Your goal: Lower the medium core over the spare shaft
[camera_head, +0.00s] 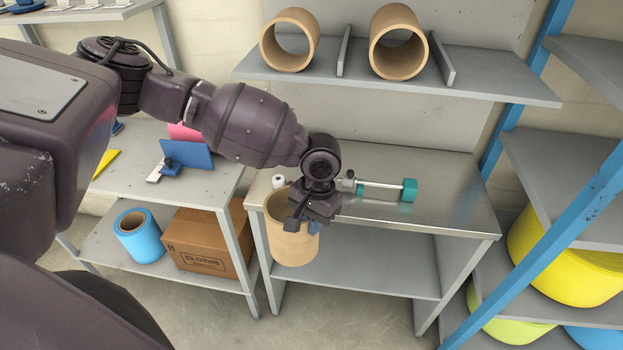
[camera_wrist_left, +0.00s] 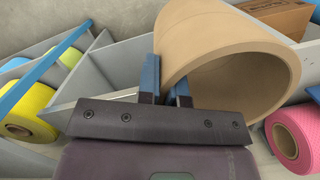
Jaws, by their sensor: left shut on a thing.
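The core and shaft are apart. My right gripper is not in view.
Two more cores, one on the left (camera_head: 290,39) and a larger one (camera_head: 398,41), lie on the upper shelf (camera_head: 490,82). The steel tabletop (camera_head: 450,215) is clear at right. A blue post (camera_head: 550,215) rises at right.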

